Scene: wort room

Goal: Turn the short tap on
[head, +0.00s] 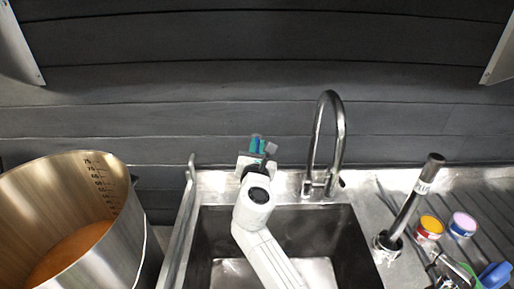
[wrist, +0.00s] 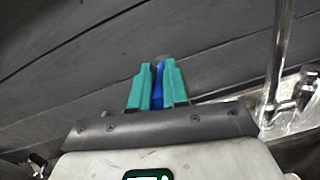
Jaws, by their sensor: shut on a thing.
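My gripper (head: 256,146) is at the back rim of the sink, left of the tall tap. In the wrist view its two green fingers (wrist: 157,88) are closed on a narrow blue piece (wrist: 159,78), which looks like a tap handle. Most of that piece is hidden between the fingers. A small grey metal part (head: 270,148) shows just right of the fingers in the head view; it may belong to the short tap, whose body I cannot make out. The tall gooseneck tap (head: 341,130) stands to the right; its pipe also shows in the wrist view (wrist: 281,50).
The steel sink (head: 345,225) lies below my arm. A large steel pot (head: 125,245) with brown contents stands at left. At right are a black-topped upright tube (head: 409,205), yellow (head: 430,227) and lilac (head: 462,224) tubs, and a blue item (head: 494,276). A dark plank wall (head: 210,125) is close behind.

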